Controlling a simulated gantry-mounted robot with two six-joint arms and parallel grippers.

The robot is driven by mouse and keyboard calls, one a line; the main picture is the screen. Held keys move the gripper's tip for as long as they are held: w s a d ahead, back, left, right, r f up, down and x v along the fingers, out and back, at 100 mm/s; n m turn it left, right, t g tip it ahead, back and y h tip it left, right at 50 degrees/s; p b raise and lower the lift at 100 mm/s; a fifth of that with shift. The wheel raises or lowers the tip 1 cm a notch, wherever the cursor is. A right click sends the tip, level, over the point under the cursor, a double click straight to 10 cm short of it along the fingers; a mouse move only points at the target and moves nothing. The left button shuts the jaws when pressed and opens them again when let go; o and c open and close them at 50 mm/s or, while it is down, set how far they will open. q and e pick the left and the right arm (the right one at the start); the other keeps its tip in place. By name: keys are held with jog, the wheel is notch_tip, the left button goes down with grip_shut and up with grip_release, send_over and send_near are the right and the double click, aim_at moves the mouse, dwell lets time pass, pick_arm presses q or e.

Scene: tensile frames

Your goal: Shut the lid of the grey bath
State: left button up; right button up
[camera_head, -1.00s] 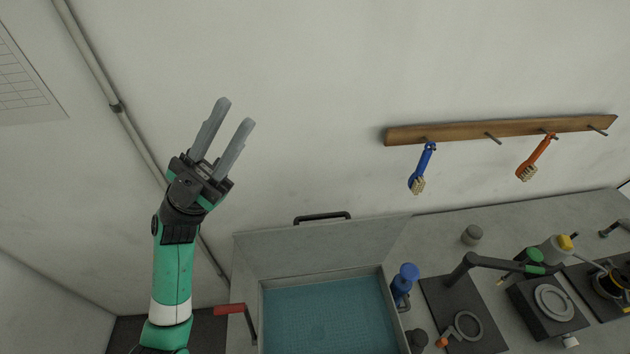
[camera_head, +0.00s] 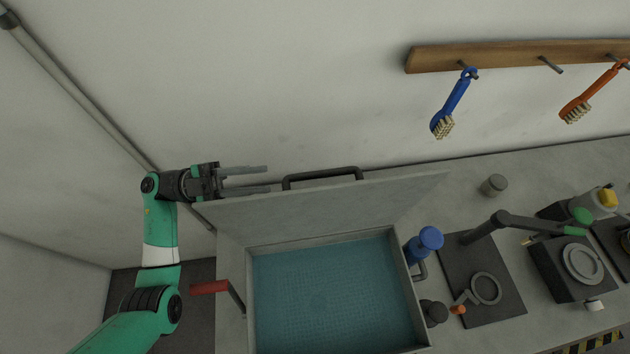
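The grey bath (camera_head: 408,290) stands on the bench, filled with teal liquid. Its grey lid (camera_head: 330,214) is open, raised at the back edge and leaning back. A dark bar handle (camera_head: 322,174) shows along the lid's top edge. My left gripper (camera_head: 268,178) is open and empty, fingers pointing right. In the picture it lies just left of the handle and above the lid's top left corner. I cannot tell how far in depth it is from the lid. My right gripper is out of view.
A red-handled lever (camera_head: 210,287) sticks out at the bath's left. Further right are a dark plate (camera_head: 486,260) and a clamp device (camera_head: 575,265). A blue brush (camera_head: 453,104) hangs from a wooden rail (camera_head: 500,57).

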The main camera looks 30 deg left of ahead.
aim_at(303, 176)
pick_arm(q)
jog(key=p+x, duration=0.2)
jog(key=x, duration=0.9)
jog(key=shift+w+d, duration=0.1)
jog(key=shift+d, duration=0.2)
jog(key=shift+c, duration=0.2)
grip_shut()
dwell(0.8)
